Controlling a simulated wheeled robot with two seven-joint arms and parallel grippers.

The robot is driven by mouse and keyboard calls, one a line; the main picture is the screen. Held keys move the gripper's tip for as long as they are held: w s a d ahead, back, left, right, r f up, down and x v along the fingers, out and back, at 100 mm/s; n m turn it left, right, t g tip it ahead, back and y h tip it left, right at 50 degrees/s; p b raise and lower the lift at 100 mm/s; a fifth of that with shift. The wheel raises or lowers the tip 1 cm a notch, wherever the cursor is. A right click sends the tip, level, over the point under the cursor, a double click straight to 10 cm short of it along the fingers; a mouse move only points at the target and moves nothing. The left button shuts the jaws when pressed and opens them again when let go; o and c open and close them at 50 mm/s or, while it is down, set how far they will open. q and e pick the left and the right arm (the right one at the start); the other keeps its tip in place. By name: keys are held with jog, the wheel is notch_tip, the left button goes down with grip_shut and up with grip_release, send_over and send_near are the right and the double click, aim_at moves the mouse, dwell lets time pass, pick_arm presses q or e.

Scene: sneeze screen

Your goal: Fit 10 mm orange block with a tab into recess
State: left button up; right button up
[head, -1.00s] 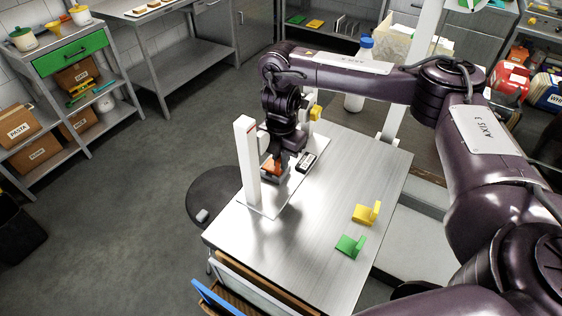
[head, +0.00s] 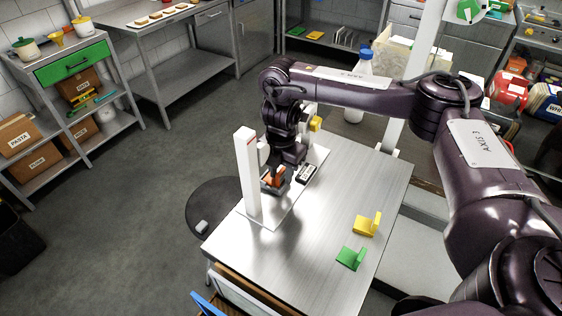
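The orange block (head: 274,179) shows small and partly hidden on the metal table, just right of a white post. It sits at a dark holder, whose recess I cannot make out. My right gripper (head: 279,169) reaches down over the orange block from the far side. Its fingertips are dark against dark parts, so whether they hold the block or stand apart is unclear. My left gripper is not in view.
The white post (head: 247,175) stands close left of the block. A dark labelled device (head: 306,173) lies right of it. A yellow block with a tab (head: 367,225) and a green one (head: 351,258) lie near the table's right edge. The table's middle is clear.

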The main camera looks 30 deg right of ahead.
aim_at(282, 171)
notch_tip(282, 171, up, 12)
jog(key=shift+p, duration=0.45)
dwell(0.5)
